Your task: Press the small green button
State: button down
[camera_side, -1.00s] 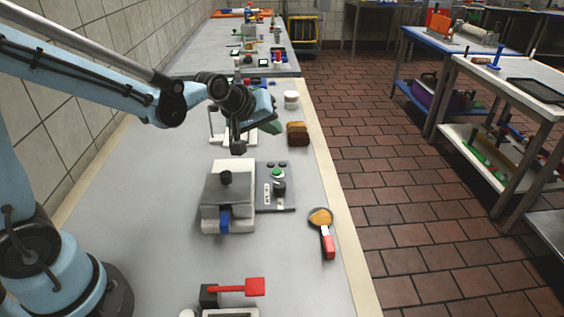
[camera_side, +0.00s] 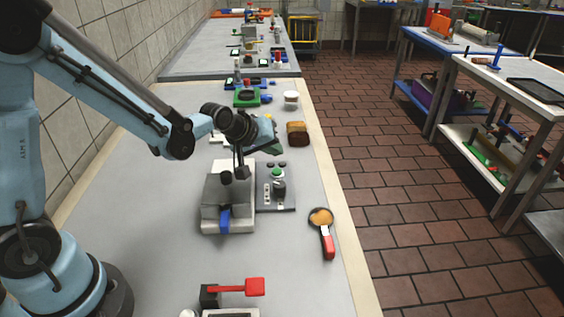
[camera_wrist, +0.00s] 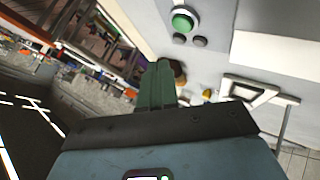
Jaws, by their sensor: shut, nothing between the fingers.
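The small green button (camera_side: 277,172) sits at the far end of a grey control panel (camera_side: 288,203) with dark knobs. The button (camera_wrist: 182,21) also shows near the top of the wrist view, on a white round base with two dark knobs beside it. In the wrist view the closed fingers (camera_wrist: 160,66) point up the picture, below the button.
The machine, with a black knob and blue lever, stands left of the panel. A small pan (camera_side: 320,217) with a red handle lies to the right. A red paddle (camera_side: 254,287) is in front.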

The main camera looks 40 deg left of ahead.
aim_at(280, 169)
jog(key=shift+f, duration=1.55)
jog(key=shift+f, duration=0.1)
dwell(0.8)
jog(key=shift+f, duration=0.3)
jog(key=shift+f, duration=0.2)
dwell(0.5)
jog(key=shift+d+f, duration=0.15)
jog(key=shift+f, duration=0.4)
dwell(0.8)
jog(key=shift+r, duration=0.15)
jog(key=shift+s+d+r, duration=0.15)
jog(key=shift+s+r, duration=0.1)
jog(key=shift+r, duration=0.4)
